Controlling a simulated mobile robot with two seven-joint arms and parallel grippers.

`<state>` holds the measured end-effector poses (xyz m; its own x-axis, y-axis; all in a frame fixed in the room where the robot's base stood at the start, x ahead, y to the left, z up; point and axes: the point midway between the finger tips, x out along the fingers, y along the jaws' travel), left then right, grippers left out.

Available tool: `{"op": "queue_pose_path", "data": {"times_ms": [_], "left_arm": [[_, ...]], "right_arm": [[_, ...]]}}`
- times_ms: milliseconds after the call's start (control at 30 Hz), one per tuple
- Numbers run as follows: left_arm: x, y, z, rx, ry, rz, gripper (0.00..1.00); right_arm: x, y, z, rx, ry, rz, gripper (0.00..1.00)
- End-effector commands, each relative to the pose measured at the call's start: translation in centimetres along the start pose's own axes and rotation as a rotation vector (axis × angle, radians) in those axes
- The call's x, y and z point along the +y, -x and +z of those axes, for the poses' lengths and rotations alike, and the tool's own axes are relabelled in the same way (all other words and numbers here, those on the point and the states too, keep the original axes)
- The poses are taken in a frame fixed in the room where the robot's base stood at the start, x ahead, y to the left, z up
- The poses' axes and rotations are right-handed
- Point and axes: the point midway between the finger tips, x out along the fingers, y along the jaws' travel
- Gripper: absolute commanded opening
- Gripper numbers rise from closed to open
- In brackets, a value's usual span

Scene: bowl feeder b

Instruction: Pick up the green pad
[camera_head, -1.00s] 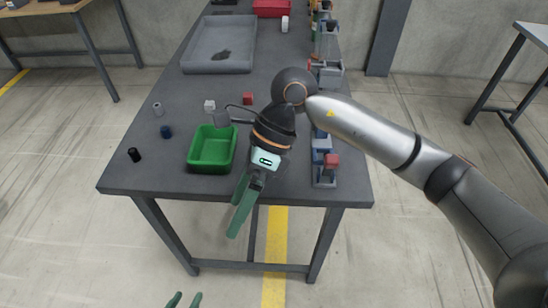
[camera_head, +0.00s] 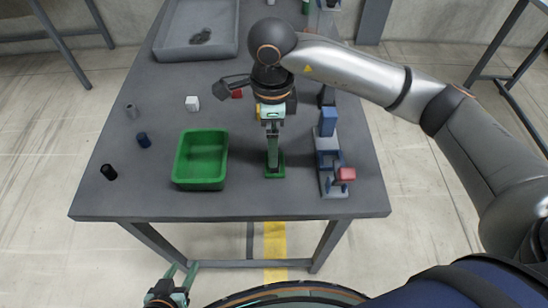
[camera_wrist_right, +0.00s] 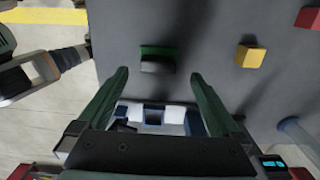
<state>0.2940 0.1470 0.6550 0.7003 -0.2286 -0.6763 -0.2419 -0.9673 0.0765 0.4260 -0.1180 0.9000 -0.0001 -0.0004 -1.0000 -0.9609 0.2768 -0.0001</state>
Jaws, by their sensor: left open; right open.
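The green pad (camera_head: 275,173) lies on the table near its front edge, right of the green bin. My right gripper (camera_head: 273,165) points down at it, its fingers partly covering the pad. In the right wrist view the pad (camera_wrist_right: 158,50) shows as a green strip with a dark block-like part in front, just beyond and between the open fingertips (camera_wrist_right: 158,73). No contact can be made out. My left gripper (camera_head: 181,271) is open and empty, low in front of the table.
A green bin (camera_head: 202,158) stands left of the pad.

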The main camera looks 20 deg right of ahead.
Motion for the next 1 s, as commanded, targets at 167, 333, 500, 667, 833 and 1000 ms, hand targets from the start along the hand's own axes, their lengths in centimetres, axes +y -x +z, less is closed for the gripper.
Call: {"op": "queue_pose_path", "data": {"times_ms": [167,333,500,667,833,1000], "left_arm": [[0.0,0.0,0.0,-0.001,-0.001,0.000,0.50],[0.0,0.1,-0.2,0.001,-0.001,0.000,0.50],[-0.1,0.2,-0.4,0.007,-0.001,-0.002,0.50],[-0.2,0.2,-0.4,0.008,-0.001,-0.004,0.50],[-0.3,0.1,-0.5,0.009,-0.001,-0.006,0.50],[-0.3,0.1,-0.5,0.009,-0.001,-0.006,0.50]], "right_arm": [[0.0,-1.6,0.0,0.000,0.001,0.001,1.00],[0.3,-3.5,-0.3,0.002,0.000,0.004,1.00],[0.4,-6.0,-0.5,0.001,0.000,0.003,1.00],[0.3,-6.8,-0.5,0.000,0.001,0.000,1.00],[0.3,-6.8,-0.4,0.000,0.001,-0.001,1.00],[0.3,-6.7,-0.4,0.000,0.001,-0.001,0.82]]}}
